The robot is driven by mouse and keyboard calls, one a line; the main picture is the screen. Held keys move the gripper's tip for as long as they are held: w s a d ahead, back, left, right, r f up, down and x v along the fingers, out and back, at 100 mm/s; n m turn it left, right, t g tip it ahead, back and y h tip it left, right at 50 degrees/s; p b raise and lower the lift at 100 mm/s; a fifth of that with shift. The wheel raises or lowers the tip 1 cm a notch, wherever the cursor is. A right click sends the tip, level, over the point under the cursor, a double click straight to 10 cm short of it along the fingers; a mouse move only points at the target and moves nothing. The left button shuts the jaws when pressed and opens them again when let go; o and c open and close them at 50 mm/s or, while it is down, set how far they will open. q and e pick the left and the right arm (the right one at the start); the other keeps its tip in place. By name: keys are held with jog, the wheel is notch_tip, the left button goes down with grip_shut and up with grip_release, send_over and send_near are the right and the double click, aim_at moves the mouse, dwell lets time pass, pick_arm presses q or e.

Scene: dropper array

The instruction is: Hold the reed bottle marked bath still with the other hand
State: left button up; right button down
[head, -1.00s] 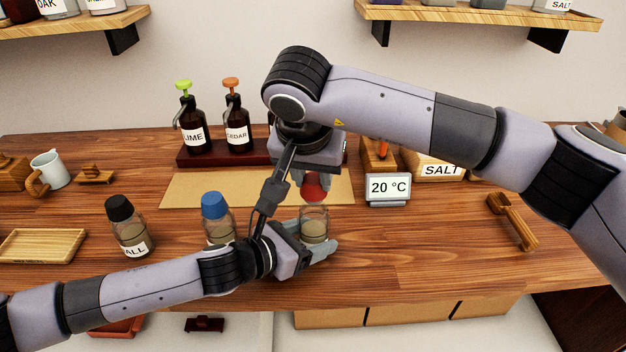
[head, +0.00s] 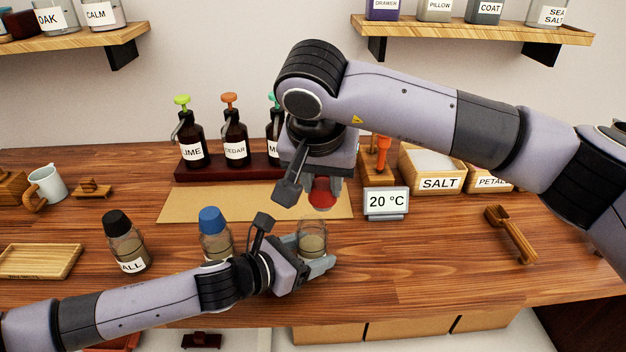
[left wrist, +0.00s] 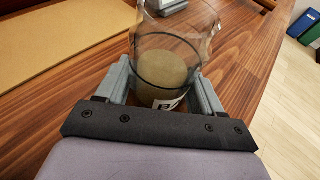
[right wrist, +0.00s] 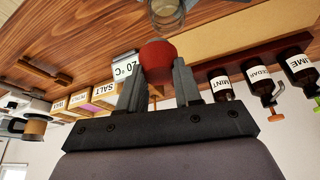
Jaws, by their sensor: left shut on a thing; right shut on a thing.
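A clear glass bottle (head: 312,240) with a sandy filling stands on the wooden counter without its cap. My left gripper (head: 318,267) is shut around its lower body; the left wrist view shows the bottle (left wrist: 168,70) between the fingers. Only a corner of its label shows, so its word is unreadable. My right gripper (head: 322,188) is shut on a red cap (head: 323,194), above the bottle and apart from it. The right wrist view shows the cap (right wrist: 158,60) between the fingertips, with the open bottle mouth beyond.
A blue-capped bottle (head: 215,234) stands just left, and a black-capped one (head: 127,242) farther left. A temperature display (head: 386,203), salt box (head: 434,171) and wooden scoop (head: 511,234) are to the right. Pump bottles (head: 235,140) stand behind.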

pick_arm(q)
jog(key=shift+f, duration=0.15)
pick_arm(e)
jog(key=s+d+r, duration=0.2)
jog(key=d+r, duration=0.1)
jog(key=d, duration=0.2)
jog(key=shift+s+d, duration=0.3)
jog(key=shift+s, duration=0.05)
pick_arm(q)
jog(key=shift+a, duration=0.1)
jog(key=o, duration=1.7)
jog(key=v, duration=1.1)
jog(key=shift+s+a+r, duration=0.2)
jog(key=shift+s+a, duration=0.1)
jog(key=shift+a, duration=0.05)
